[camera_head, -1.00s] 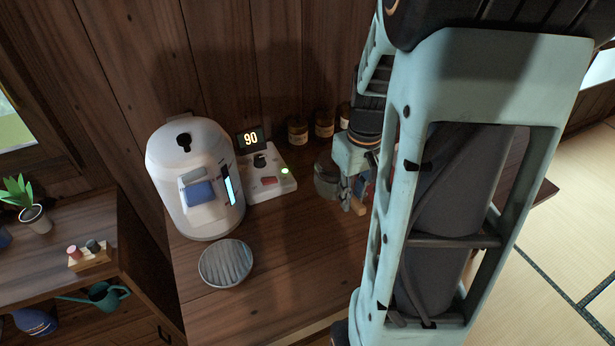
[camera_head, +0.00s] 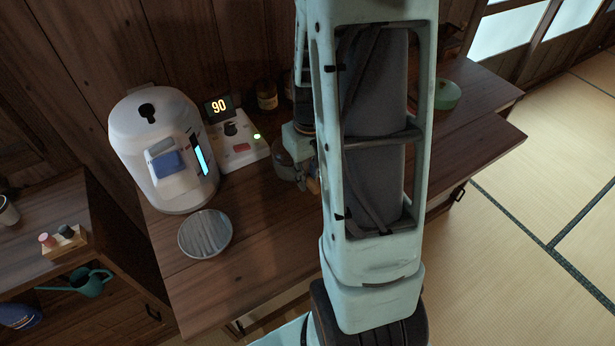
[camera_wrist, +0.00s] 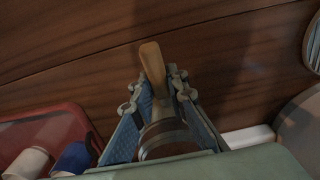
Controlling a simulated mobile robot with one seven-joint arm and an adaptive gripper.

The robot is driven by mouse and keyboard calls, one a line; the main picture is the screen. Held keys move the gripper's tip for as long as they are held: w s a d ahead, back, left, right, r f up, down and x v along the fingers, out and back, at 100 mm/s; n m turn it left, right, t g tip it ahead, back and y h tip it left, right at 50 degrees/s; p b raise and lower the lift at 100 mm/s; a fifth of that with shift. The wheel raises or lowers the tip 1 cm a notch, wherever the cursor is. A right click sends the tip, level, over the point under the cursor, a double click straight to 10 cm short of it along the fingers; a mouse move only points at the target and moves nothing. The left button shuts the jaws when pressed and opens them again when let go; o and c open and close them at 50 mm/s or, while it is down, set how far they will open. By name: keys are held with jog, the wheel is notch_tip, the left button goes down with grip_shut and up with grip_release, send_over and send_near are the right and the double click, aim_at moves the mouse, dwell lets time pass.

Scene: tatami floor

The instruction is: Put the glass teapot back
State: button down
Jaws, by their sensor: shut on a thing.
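The glass teapot (camera_head: 284,164) shows in the head view as a small, dark, rounded body beside my gripper (camera_head: 302,160), to the right of the white console. My arm hides part of it. In the wrist view my gripper (camera_wrist: 160,88) is shut on the teapot's light wooden handle (camera_wrist: 151,62), which sticks up between the two fingers. A reddish-brown curved band (camera_wrist: 163,138) shows below the handle, between the fingers. I cannot tell whether the teapot touches the table.
On the wooden table (camera_head: 262,215) stand a white dispenser (camera_head: 135,120), the console (camera_head: 240,150) reading 90, a round ribbed plate (camera_head: 205,234) and a jar (camera_head: 267,95). A red tray (camera_wrist: 50,128) with white and blue items lies left in the wrist view. A green container (camera_head: 446,94) stands right.

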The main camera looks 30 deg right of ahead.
jog(key=c, duration=2.4)
grip_release()
jog(key=shift+f, duration=0.15)
jog(key=o, duration=0.5)
jog(key=shift+w+r, duration=0.1)
jog(key=shift+r, duration=0.5)
notch_tip(320, 180, up, 11)
jog(key=p, duration=0.1)
jog(key=shift+s, duration=0.35)
jog(key=shift+r, duration=0.1)
